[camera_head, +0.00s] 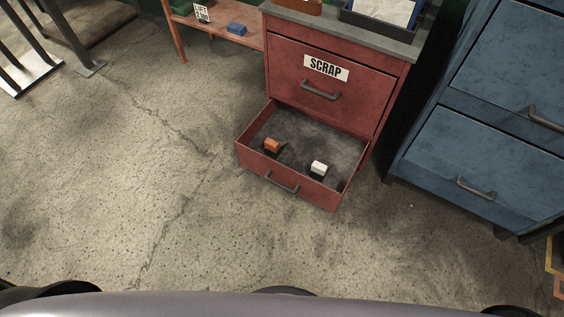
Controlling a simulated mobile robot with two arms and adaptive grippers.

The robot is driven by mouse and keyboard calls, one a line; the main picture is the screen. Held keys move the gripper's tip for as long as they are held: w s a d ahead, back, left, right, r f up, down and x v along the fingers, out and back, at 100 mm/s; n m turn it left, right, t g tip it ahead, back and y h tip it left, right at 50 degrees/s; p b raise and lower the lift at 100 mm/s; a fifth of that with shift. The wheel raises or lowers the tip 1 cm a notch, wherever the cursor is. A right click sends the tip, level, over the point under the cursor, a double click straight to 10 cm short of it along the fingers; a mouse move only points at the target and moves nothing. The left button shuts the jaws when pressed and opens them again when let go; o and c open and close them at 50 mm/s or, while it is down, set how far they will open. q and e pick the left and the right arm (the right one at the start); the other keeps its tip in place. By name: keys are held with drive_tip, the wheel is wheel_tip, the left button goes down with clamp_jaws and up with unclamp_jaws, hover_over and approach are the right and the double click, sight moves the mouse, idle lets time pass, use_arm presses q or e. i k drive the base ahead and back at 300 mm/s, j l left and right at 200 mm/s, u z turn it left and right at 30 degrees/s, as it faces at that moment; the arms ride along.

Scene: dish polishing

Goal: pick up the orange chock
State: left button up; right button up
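The orange chock (272,145) is a small block with an orange top and dark lower part. It sits in the open bottom drawer (263,177) of a red cabinet, toward the drawer's left side. A similar block with a white top (318,168) sits in the same drawer, to its right and nearer the front. The two blocks are apart. Neither of my grippers shows in the head view.
The red cabinet (380,88) has a closed upper drawer labelled SCRAP. A blue cabinet (480,150) stands on the right. The concrete floor (120,190) in front and left is clear.

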sight(273, 148)
drive_tip(key=i+l, duration=0.15)
drive_tip(key=i, duration=0.2)
drive_tip(key=i+l+u, duration=0.15)
drive_tip(key=i, duration=0.25)
drive_tip(key=i+l, duration=0.2)
drive_tip(key=i, duration=0.15)
drive_tip(key=u, duration=0.05)
